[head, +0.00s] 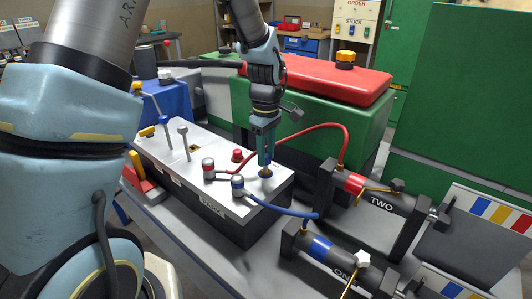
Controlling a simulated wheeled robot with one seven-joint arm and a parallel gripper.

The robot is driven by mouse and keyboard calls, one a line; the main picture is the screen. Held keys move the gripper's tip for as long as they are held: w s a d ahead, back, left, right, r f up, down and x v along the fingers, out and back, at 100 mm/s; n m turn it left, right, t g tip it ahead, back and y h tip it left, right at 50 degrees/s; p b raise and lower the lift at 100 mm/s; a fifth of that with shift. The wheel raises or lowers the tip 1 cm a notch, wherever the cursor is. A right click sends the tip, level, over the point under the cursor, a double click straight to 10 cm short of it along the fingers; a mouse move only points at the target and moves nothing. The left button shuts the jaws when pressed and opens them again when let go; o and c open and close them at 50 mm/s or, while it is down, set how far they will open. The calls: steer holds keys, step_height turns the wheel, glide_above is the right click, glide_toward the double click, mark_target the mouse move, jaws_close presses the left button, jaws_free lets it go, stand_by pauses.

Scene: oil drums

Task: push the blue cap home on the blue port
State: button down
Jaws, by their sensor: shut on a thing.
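My gripper (266,158) points down over the right end of the pale-topped manifold block (218,207). The cap is at a brass-rimmed port on the block's top. I cannot tell whether the cap is seated or just above the port. The fingers hide most of it.
A red cap (238,155) sits on the block, left of my gripper. A red hose (318,126) and a blue hose (280,210) run from the block's fittings to cylinders TWO (375,200) and ONE (335,257). Upright levers (184,141) stand at the left.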

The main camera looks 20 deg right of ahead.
steer(key=shift+f, duration=0.4)
steer(key=shift+f+b, duration=0.3)
steer(key=shift+b, duration=0.15)
steer(key=shift+f+b, duration=0.35)
steer(key=shift+f, duration=0.5)
stand_by(1.0)
steer(key=shift+c, duration=2.2)
jaws_free()
steer(key=shift+r, duration=0.1)
